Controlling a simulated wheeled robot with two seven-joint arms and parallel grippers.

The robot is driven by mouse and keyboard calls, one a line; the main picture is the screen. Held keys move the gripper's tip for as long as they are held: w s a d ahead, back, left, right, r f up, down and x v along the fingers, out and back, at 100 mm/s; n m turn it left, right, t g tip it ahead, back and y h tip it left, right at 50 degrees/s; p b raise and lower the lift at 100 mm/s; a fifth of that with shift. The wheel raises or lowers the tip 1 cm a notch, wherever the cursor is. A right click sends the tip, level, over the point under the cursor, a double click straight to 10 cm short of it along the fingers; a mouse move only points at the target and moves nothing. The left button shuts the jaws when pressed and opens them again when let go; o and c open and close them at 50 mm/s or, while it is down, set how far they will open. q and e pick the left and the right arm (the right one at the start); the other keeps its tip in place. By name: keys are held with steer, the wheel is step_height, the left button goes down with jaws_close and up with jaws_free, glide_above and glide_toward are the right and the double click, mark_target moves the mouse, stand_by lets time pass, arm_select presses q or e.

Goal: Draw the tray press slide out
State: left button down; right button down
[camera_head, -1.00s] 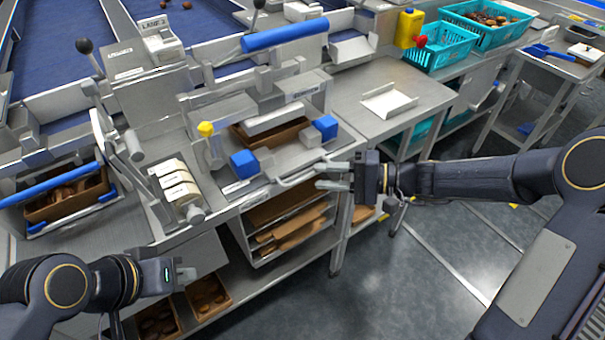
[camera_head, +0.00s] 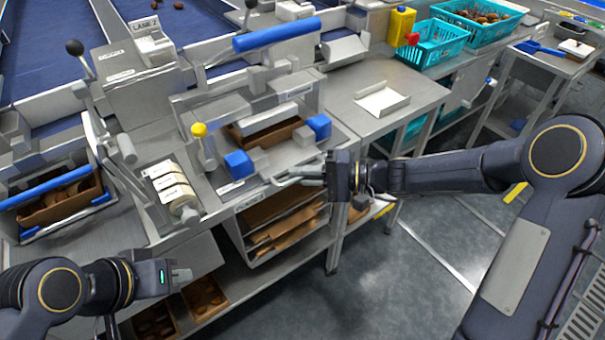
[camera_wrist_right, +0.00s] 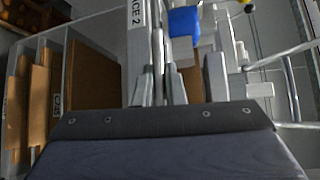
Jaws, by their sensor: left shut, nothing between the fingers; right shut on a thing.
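The tray press (camera_head: 290,88) stands mid-bench, with a brown tray (camera_head: 268,137) on its slide (camera_head: 222,187) between two blue blocks (camera_head: 239,163). The slide's handle (camera_head: 270,181) is a grey bar at the front edge. My right gripper (camera_head: 293,174) is shut on this handle, reaching in from the right. In the right wrist view the fingers (camera_wrist_right: 161,85) are closed around a thin grey bar, with a blue block (camera_wrist_right: 184,22) beyond. My left gripper (camera_head: 185,274) is shut and empty at lower left, apart from the press.
Below the press is a rack of brown trays (camera_head: 275,215). A yellow-knobbed lever (camera_head: 199,130) stands left of the slide, near a roll of labels (camera_head: 172,188). The floor (camera_head: 400,270) in front is clear.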

steer(key=shift+d, duration=0.1)
steer(key=s+d+b, duration=0.4)
steer(key=s+d, duration=0.8)
steer(key=s, duration=0.5)
steer(key=shift+d, duration=0.15)
steer(key=c, duration=1.5)
jaws_free()
